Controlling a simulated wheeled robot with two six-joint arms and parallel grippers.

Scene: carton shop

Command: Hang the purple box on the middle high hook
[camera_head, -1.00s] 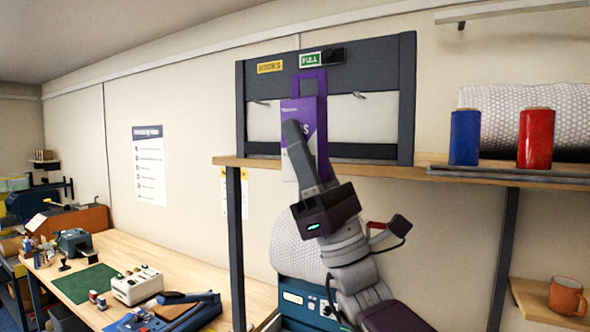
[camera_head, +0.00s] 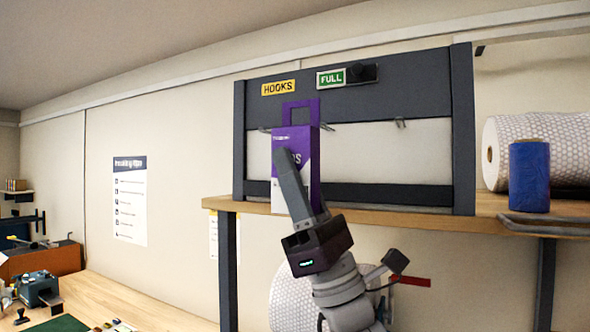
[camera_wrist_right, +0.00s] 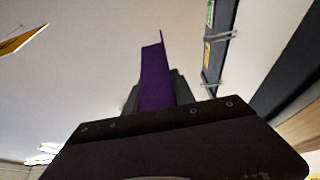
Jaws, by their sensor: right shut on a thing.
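The purple box (camera_head: 315,163) has a white lower part and a purple hang loop at its top. It is upright in front of the hook board (camera_head: 350,145). My right gripper (camera_head: 285,158) is shut on it, reaching up from below. In the right wrist view the purple box (camera_wrist_right: 157,78) stands between the fingers, left of the board. One hook (camera_head: 400,122) shows to the right of the box, and a hook tip (camera_head: 327,127) shows beside its upper right edge. The box hides part of the board. My left gripper is not in view.
A wooden shelf (camera_head: 390,217) runs under the board. A blue roll (camera_head: 529,176) and bubble wrap (camera_head: 555,148) stand on its right. Yellow HOOKS (camera_head: 278,88) and green FULL (camera_head: 330,78) labels are on the board. A workbench (camera_head: 130,298) is at lower left.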

